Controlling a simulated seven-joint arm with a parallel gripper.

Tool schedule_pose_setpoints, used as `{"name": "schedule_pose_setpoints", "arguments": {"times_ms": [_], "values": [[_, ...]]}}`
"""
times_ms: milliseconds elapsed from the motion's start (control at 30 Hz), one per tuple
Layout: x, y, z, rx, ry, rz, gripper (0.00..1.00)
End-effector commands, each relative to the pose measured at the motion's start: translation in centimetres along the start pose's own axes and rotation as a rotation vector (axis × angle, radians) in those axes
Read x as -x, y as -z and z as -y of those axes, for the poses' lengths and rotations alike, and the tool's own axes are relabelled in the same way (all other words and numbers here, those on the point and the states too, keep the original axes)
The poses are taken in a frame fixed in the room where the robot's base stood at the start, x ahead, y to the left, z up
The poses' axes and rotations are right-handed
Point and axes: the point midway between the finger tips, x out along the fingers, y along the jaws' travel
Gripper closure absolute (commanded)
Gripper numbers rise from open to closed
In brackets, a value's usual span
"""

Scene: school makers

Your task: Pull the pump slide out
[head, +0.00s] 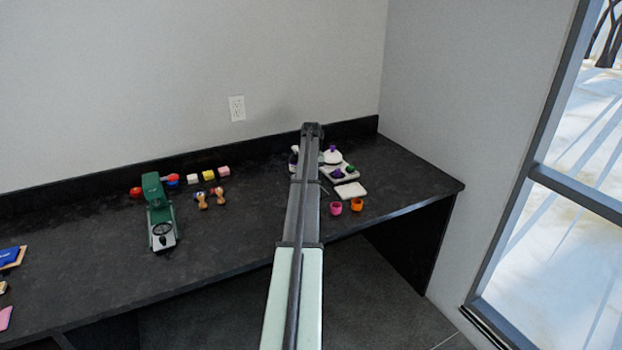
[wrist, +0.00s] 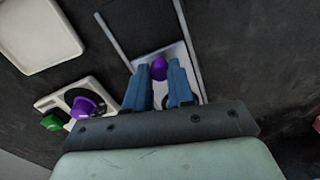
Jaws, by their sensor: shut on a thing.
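In the wrist view, a pale grey slide plate (wrist: 184,52) with a round purple knob (wrist: 158,68) lies between two thin dark-and-grey rails on the dark counter. I take this plate to be the pump slide. My gripper (wrist: 159,74) has its two blue fingers on either side of the purple knob and is shut on it. The fingers cover part of the plate. In the head view my arm runs over this spot and hides the slide and the fingertips.
A white unit with a purple knob (wrist: 88,106) and a green knob (wrist: 52,122) stands beside my gripper. A white tray (head: 350,190), a pink cup (head: 335,208) and an orange cup (head: 357,204) are nearby. A green press (head: 158,208) stands farther left.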

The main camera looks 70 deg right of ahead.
Motion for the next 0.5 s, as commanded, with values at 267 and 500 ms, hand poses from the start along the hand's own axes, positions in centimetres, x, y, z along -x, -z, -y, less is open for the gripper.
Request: {"name": "schedule_pose_setpoints", "arguments": {"times_ms": [267, 500], "values": [[0.02, 0.0, 0.02, 0.0, 0.001, 0.0, 1.0], [0.02, 0.0, 0.03, 0.0, 0.001, 0.0, 1.0]]}}
